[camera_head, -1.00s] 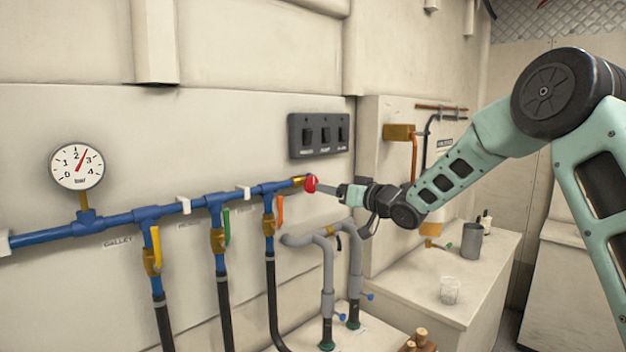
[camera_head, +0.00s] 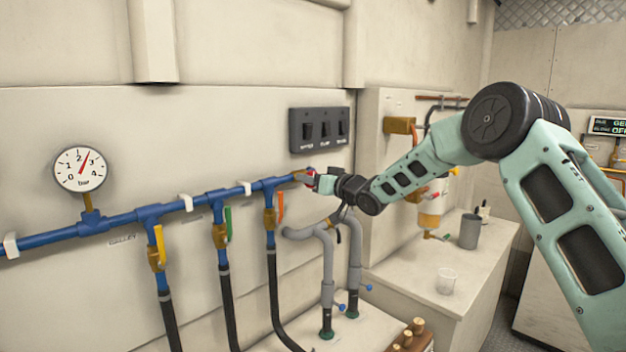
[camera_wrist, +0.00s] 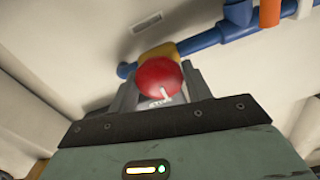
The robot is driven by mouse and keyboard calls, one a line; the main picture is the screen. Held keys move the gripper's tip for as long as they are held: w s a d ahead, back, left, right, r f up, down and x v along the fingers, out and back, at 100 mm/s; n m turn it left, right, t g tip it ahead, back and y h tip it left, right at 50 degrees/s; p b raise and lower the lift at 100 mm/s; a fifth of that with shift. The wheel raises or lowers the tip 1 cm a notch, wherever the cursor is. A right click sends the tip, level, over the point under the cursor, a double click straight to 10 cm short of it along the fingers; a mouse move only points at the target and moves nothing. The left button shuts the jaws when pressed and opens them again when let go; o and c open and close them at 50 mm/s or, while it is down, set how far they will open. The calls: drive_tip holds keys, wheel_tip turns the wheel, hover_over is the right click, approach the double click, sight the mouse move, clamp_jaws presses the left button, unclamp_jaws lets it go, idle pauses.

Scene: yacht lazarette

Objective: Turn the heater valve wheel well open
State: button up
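The red valve wheel (camera_head: 310,175) sits on a brass fitting (camera_head: 299,176) at the right end of the blue pipe. No label naming it as the heater valve is readable. My gripper (camera_head: 318,182) is at the wheel and hides part of it in the head view. In the wrist view the round red wheel (camera_wrist: 160,78) shows between the two grey fingers of my gripper (camera_wrist: 160,92), with a small light mark on its face. The fingers are spread about the wheel's width. I cannot tell whether they press on it.
The blue pipe (camera_head: 115,222) runs along the wall with several branches and lever handles. A gauge (camera_head: 80,169) reads a little above 2 bar. A black switch panel (camera_head: 322,129) is above the wheel, and grey pipes (camera_head: 327,255) stand below.

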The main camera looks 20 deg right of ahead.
drive_tip(key=shift+c, duration=0.8)
drive_tip(key=shift+f+b, duration=0.1)
drive_tip(key=shift+b, duration=0.4)
drive_tip(key=shift+n+b, duration=0.4)
drive_tip(key=shift+n, duration=0.1)
drive_tip(key=n+b, duration=0.1)
drive_tip(key=b, duration=0.1)
drive_tip(key=n+b, duration=0.2)
drive_tip(key=shift+a+f, duration=0.1)
drive_tip(key=shift+f, duration=0.1)
drive_tip(key=n+b, duration=0.4)
drive_tip(key=shift+b, duration=0.4)
drive_tip(key=shift+s+r+n+b, duration=0.1)
drive_tip(key=shift+r+n+b, duration=0.05)
drive_tip(key=shift+n+b, duration=1.4)
drive_tip(key=shift+n, duration=0.45)
